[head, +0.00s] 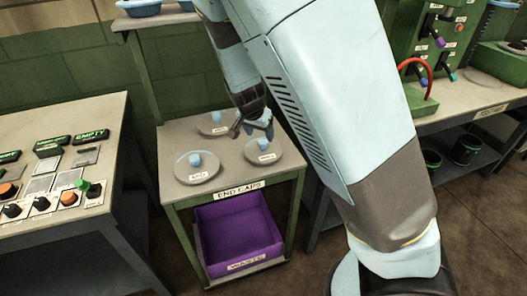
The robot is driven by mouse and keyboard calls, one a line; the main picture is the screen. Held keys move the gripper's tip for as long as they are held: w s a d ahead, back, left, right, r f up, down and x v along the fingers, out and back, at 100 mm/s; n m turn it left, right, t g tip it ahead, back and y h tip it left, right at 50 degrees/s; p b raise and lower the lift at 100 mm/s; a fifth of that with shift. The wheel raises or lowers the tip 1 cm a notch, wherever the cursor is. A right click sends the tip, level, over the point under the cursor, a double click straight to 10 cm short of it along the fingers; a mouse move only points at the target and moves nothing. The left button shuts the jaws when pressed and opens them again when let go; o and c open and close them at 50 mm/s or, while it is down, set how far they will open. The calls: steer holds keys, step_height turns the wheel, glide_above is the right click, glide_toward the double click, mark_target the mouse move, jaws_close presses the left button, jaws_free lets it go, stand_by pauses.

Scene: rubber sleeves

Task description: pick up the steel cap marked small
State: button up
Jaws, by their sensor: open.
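Three flat round steel caps with light-blue knobs lie on the end caps table (230,182). One cap (209,129) is at the back, one cap (183,171) at the front left, and one cap (277,156) at the right. Each has a small white label, too small to read, so I cannot tell which is marked small. My gripper (252,129) is open and points down over the table, between the back cap and the right cap. It seems closest to the right cap's knob. My arm hides part of the table's back right.
A purple bin (240,232) sits on the shelf below the tabletop. A control bench (60,222) with knobs and buttons stands at the left. A green workbench with a red hose (416,64) and dark cups (466,150) is at the right.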

mark_target(263, 142)
steer(key=shift+x, duration=2.4)
steer(key=shift+s, duration=0.15)
steer(key=shift+c, duration=0.3)
jaws_close()
